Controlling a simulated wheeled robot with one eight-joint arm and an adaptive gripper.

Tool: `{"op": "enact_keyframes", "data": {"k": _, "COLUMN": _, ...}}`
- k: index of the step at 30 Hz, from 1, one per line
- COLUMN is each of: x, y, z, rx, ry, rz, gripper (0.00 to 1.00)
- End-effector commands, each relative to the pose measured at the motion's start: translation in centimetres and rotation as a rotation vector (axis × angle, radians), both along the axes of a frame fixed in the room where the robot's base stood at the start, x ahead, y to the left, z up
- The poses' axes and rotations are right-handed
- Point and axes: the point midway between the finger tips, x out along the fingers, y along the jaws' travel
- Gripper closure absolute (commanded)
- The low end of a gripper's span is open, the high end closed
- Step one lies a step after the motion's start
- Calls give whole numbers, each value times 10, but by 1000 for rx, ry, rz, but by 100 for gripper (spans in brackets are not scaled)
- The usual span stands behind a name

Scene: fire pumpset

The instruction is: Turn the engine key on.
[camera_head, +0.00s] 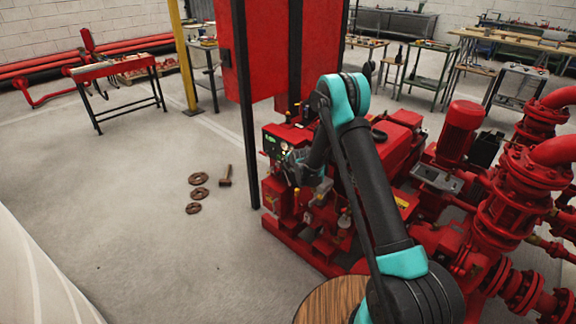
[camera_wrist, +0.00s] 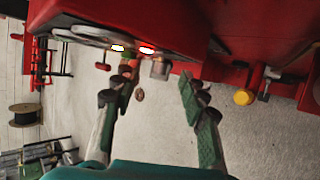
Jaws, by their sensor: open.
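The red engine (camera_head: 400,140) has a dark control panel (camera_head: 274,146) with small green lights at its left end. In the wrist view the panel (camera_wrist: 85,38) shows at a steep angle, with two bright lit spots. Small red parts and a grey cylindrical part (camera_wrist: 160,69) stick out below its edge. I cannot tell which small part is the engine key. My gripper (camera_wrist: 157,85) is open, with its two fingers spread and tips close to these parts. I see nothing held between them. In the head view my gripper (camera_head: 302,170) is right beside the panel, partly hidden by my arm.
A yellow knob (camera_wrist: 244,97) hangs from the engine in the wrist view. Rusty rings (camera_head: 199,179) and a hammer (camera_head: 225,177) lie on the floor at left, which is mostly clear.

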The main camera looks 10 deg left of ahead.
Motion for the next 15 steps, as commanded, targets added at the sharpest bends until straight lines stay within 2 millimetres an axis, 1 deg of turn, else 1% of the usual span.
{"op": "enact_keyframes", "data": {"k": 15, "x": -64, "y": -26, "z": 57, "rx": 0, "ry": 0, "rz": 0, "gripper": 57}}
